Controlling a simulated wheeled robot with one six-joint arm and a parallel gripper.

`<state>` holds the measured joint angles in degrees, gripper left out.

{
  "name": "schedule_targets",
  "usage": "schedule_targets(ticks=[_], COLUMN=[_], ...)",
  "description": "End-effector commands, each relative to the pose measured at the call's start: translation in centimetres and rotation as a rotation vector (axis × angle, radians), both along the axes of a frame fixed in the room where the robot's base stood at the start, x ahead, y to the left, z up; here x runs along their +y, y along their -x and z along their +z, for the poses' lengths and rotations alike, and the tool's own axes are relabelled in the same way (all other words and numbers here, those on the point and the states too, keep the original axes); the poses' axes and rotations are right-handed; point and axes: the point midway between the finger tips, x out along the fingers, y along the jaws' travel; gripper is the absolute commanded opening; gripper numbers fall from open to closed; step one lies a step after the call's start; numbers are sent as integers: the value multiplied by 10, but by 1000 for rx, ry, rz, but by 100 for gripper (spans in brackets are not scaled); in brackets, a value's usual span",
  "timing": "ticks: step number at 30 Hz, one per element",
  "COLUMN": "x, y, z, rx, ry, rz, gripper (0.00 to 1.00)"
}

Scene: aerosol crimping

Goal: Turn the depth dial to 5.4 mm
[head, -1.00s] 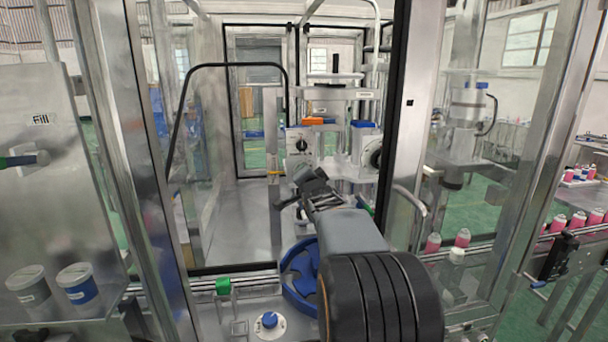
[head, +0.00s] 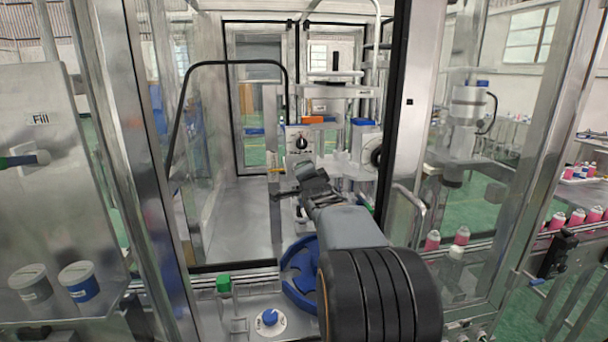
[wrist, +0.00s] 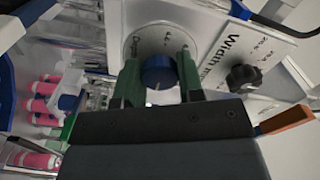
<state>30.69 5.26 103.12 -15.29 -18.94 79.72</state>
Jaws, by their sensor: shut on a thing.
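In the wrist view the depth dial shows as a blue knob (wrist: 158,72) with a white pointer line, in front of a round grey plate with small marks. The plate is fixed to a pale panel, and I cannot read the number at the pointer. My gripper (wrist: 158,78) has one green finger on each side of the knob and is shut on it.
A black knob (wrist: 243,78) beside a "Width" label is close to the right of my fingers. It also shows on the panel in the head view (head: 302,143). An orange part (wrist: 284,120) is nearby. A door frame (head: 398,110) stands close right of my arm.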

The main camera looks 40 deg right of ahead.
Motion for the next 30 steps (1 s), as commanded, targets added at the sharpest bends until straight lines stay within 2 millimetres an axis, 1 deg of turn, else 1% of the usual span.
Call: schedule_targets(ticks=[1, 2, 9, 17, 20, 23, 30], x=[1, 1, -1, -1, 1, 6, 28], y=[-1, -1, 0, 2, 7, 19, 62], z=[3, 3, 2, 1, 1, 0, 1], rx=[-7, -7, -3, -2, -2, -3, -5], ry=[2, 2, 2, 2, 2, 4, 4], rz=[3, 3, -1, -3, -3, -5, -5], gripper=[12, 37, 60, 61, 61, 61, 61])
